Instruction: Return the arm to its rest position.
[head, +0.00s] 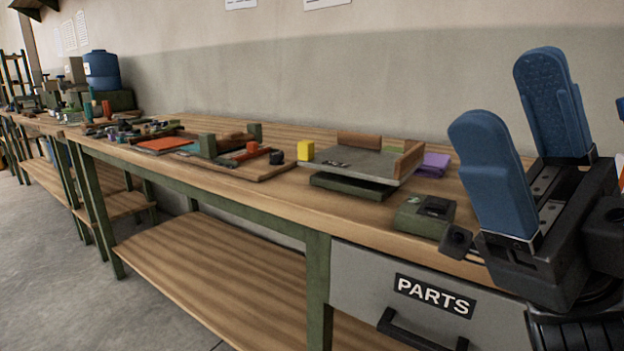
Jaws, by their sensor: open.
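My gripper (521,135) shows large at the right of the head view. Its two blue padded fingers point up and stand apart, with nothing between them. Its dark body is in front of the right end of the wooden workbench (240,200) and hides part of the bench and drawer there. The lower part of my arm runs out of the picture at the bottom right.
A grey drawer (350,288) marked PARTS is under the bench. A green device (424,215), a grey tray (350,161), a yellow block (306,149) and a purple cloth (432,165) are on top. Open floor (60,265) lies at the left.

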